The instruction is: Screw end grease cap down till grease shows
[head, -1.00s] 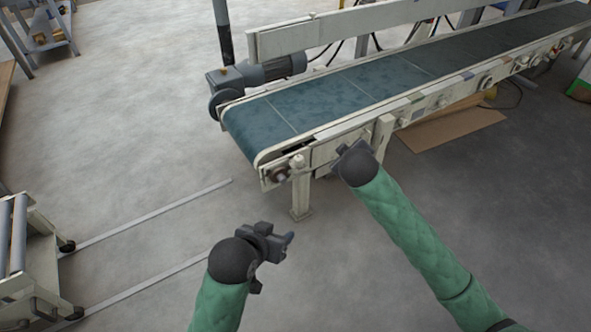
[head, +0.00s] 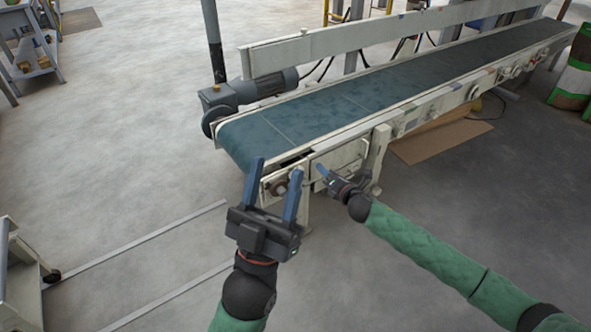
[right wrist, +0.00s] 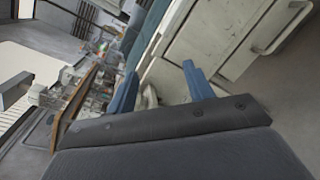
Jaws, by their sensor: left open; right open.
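At the near end of the conveyor (head: 262,136), a small round brownish fitting (head: 278,187) sits on the frame below the belt. It seems to be the end bearing; I cannot make out the grease cap or any grease. My left gripper (head: 275,168) is open, its two blue fingers pointing up the picture and overlapping the conveyor end in the head view. My right gripper (head: 321,176) is open beside the conveyor side, right of the fitting. In the right wrist view its blue fingers (right wrist: 160,72) are apart, with a pale, partly hidden part between them.
A conveyor leg (head: 377,152) stands just behind my right gripper. A motor (head: 255,90) juts from the conveyor's far side. A cart (head: 18,275) is at the left.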

